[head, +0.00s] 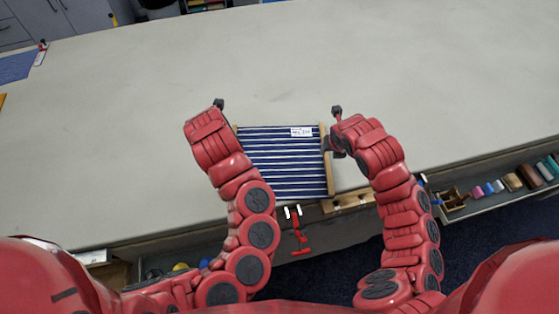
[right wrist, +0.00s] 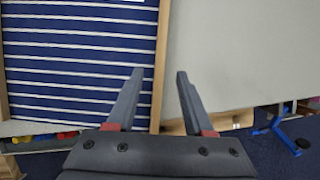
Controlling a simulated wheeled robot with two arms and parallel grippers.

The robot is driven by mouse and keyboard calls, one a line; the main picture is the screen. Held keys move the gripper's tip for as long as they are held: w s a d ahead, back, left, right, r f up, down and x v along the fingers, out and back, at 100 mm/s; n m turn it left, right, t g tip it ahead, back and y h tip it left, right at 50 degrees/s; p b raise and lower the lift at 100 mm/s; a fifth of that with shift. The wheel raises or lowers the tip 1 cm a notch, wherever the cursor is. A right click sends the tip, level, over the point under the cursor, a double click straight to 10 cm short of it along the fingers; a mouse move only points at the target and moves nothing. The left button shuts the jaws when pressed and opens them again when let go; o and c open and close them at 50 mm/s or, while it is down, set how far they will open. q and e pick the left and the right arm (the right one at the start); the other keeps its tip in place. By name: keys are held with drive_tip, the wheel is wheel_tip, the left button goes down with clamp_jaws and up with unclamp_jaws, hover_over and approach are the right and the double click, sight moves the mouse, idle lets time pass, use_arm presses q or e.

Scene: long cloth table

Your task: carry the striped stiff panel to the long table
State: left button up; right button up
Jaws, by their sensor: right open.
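The striped stiff panel (head: 284,165) is dark blue with white stripes, with wooden strips along its left and right sides and a white label near its far right corner. It is at the long table's (head: 420,90) front edge; I cannot tell whether it rests fully on the top. My right gripper (head: 331,147) is at the panel's right strip. In the right wrist view my right gripper (right wrist: 160,75) is open, with the panel's right strip (right wrist: 160,60) showing between its fingers; contact is unclear. My left arm reaches the panel's left side, but its fingers are hidden.
Below the table's front edge are open drawers or shelves with small blocks (head: 513,182) and a wooden box (head: 450,200). A red clamp-like object (head: 298,235) shows below the panel. The tabletop beyond the panel is clear. A blue mat (head: 18,66) lies far left.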

drive_tip(key=v, duration=0.4)
drive_tip(key=shift+s+r, duration=0.15)
drive_tip(key=shift+r, duration=0.15)
